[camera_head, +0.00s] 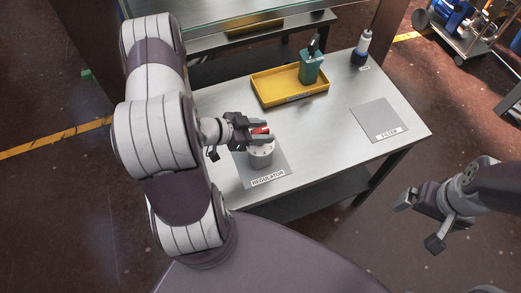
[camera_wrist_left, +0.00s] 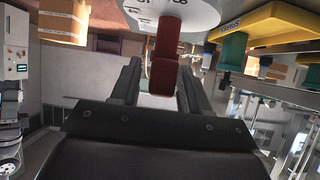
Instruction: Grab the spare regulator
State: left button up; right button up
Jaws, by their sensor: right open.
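A white round regulator (camera_head: 261,155) with a red handle (camera_head: 260,130) sits on the grey mat labelled REGULATOR (camera_head: 279,170). My left gripper (camera_head: 264,132) is open, its fingers on either side of the red handle. In the left wrist view the red handle (camera_wrist_left: 165,60) stands between the fingertips (camera_wrist_left: 162,82), with a gap showing on its left side. The regulator's white face (camera_wrist_left: 190,12) shows at the top edge. A teal object with a black top (camera_head: 311,68) stands in a yellow tray (camera_head: 275,100). My right gripper (camera_head: 422,218) is open and empty, off the table's right front.
The metal table (camera_head: 335,140) has clear room between the two mats. An empty grey mat labelled FILTER (camera_head: 378,118) lies at the right. A white bottle with a dark base (camera_head: 363,45) stands at the back right corner. A cart (camera_head: 470,35) is beyond.

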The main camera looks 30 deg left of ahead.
pick_arm(q)
grip_shut()
jog(key=shift+r, duration=0.1)
dwell(1.1)
